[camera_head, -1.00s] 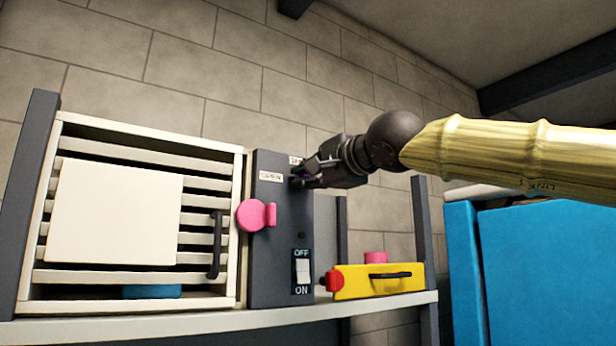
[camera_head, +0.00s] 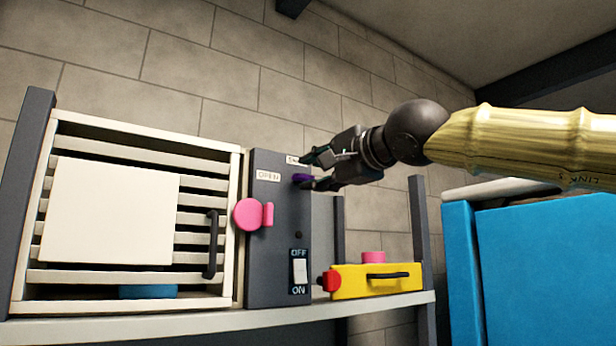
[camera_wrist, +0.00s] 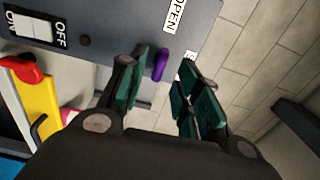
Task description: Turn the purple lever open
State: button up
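The purple lever (camera_head: 303,179) sticks out of the upper part of the dark grey panel (camera_head: 264,275), near the OPEN label (camera_head: 268,176) and a second label partly hidden by my gripper. In the wrist view the lever (camera_wrist: 161,65) is a short purple bar just beyond my fingertips, nearer the left finger. My gripper (camera_head: 312,170) is open, with its green-padded fingers (camera_wrist: 160,92) spread apart and nothing held between them. Whether the left finger touches the lever I cannot tell.
A pink knob (camera_head: 250,214) and an OFF/ON switch (camera_head: 299,273) are on the panel. A slatted white box (camera_head: 145,306) stands left of it. A yellow block (camera_head: 350,284) with a red knob (camera_head: 329,281) sits lower right on the shelf (camera_head: 180,323). A blue cabinet (camera_head: 540,270) is at right.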

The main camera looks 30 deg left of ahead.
jog(key=v, duration=0.8)
dwell(0.4)
